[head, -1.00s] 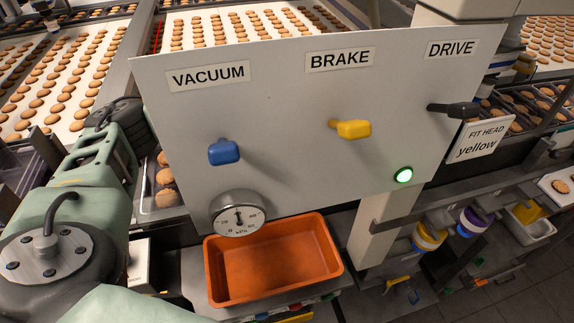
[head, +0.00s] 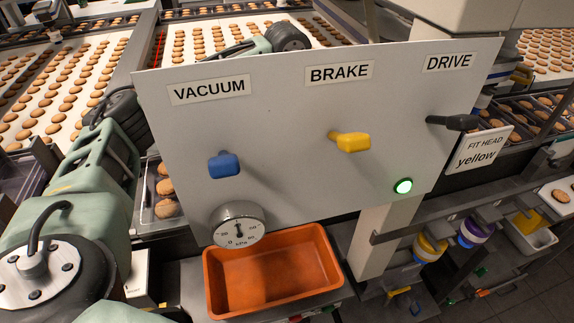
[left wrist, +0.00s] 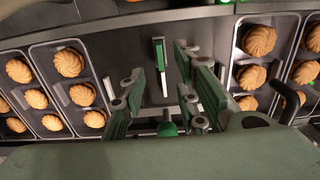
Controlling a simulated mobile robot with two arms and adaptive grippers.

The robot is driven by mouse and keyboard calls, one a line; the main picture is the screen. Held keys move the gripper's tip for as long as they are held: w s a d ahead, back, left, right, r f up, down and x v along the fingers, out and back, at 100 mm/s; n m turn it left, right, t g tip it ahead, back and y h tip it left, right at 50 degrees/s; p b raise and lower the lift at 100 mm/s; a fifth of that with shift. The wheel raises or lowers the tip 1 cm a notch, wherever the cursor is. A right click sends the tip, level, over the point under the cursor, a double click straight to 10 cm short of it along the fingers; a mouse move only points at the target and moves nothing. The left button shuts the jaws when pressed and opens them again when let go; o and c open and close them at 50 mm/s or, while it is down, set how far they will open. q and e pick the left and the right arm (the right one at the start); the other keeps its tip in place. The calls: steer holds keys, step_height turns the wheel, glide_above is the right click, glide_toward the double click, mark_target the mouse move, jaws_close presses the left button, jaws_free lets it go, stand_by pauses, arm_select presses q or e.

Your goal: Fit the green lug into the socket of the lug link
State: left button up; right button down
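My left gripper (left wrist: 160,95) shows in the left wrist view with its two green-grey fingers spread apart. I see nothing held between them. A narrow upright piece with a green edge and a pale strip (left wrist: 160,65) stands beyond the gap, on a dark surface between biscuit trays. A small bright green part (left wrist: 167,128) shows lower down between the fingers. I cannot tell which of these is the green lug, and I cannot make out the socket of the lug link. In the head view the panel hides the left gripper.
A grey panel (head: 300,120) with a blue handle (head: 224,165), a yellow handle (head: 350,141) and a black handle (head: 453,122) fills the middle. A gauge (head: 238,226) and an orange bin (head: 211,283) are below. Biscuit trays (left wrist: 88,75) flank the gripper.

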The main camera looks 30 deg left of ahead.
arm_select(q)
steer(key=shift+r, duration=1.4)
